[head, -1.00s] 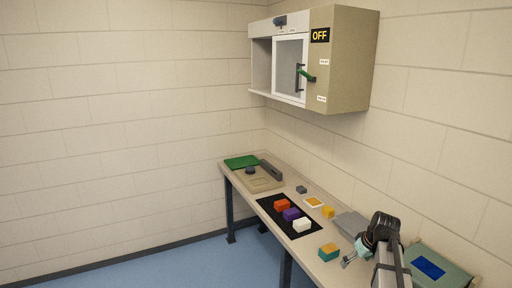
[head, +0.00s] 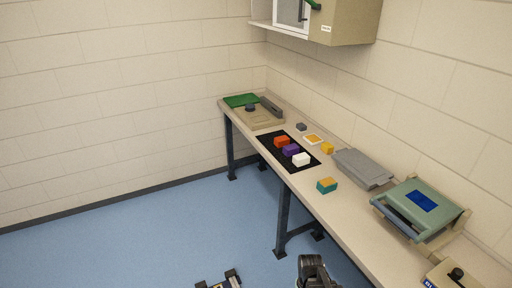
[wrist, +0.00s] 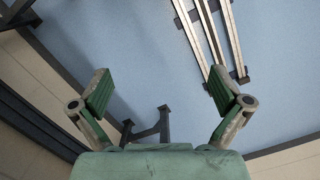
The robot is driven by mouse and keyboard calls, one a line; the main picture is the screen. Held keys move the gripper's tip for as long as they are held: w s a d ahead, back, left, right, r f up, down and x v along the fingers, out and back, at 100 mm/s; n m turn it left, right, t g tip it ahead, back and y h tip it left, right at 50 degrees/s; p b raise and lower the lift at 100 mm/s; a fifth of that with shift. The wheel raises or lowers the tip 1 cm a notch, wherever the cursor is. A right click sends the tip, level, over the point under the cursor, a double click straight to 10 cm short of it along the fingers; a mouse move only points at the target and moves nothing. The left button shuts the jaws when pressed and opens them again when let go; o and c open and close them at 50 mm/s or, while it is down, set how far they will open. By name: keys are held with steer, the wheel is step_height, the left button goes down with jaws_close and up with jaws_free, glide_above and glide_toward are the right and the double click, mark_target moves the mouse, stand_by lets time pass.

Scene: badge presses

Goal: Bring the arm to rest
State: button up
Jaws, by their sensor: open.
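My gripper (wrist: 160,92) is open in the wrist view, its two green-padded fingers wide apart with nothing between them. Blue floor lies beyond the fingers. In the head view a dark part of my arm (head: 312,270) shows at the bottom edge, in front of the bench and clear of its top. The gripper itself cannot be made out there.
The bench (head: 345,215) runs along the right wall. It holds a black mat (head: 268,139) with orange, purple and white blocks, a teal-and-orange block (head: 327,185), a grey flat case (head: 362,168) and a green press (head: 420,205). A cabinet (head: 345,22) hangs above. The floor at left is clear.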

steer(key=s+f+g+b, duration=0.5)
steer(key=s+f+b, duration=0.1)
steer(key=s+f, duration=1.3)
steer(key=s, duration=0.3)
steer(key=shift+s+f+b, duration=0.2)
steer(key=shift+b, duration=0.1)
